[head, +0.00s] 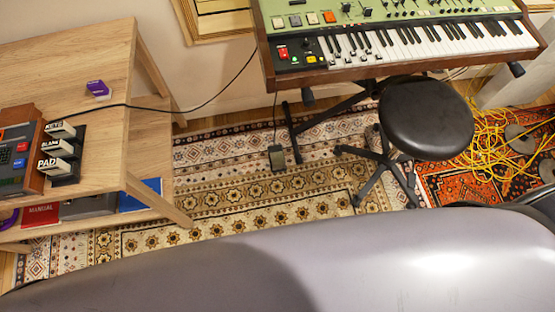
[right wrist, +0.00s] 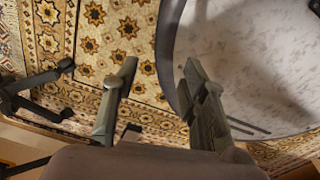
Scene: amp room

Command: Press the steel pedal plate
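A small dark pedal with a greyish plate (head: 276,157) lies on the patterned rug below the keyboard, left of the stool. A thin black cable runs to it from above. My right gripper (right wrist: 160,85) is open and empty in the right wrist view, with its two fingers spread apart over the rug. A small grey piece (right wrist: 131,132) shows low beside the left finger; I cannot tell if it is the pedal. Neither gripper shows in the head view, and my left gripper is not in view.
A black round stool (head: 425,117) stands right of the pedal, its legs on the rug (head: 235,205). A green keyboard (head: 400,35) on a black stand is above. A wooden desk (head: 75,65) is left. Yellow cables (head: 490,150) lie at right. The rug's middle is clear.

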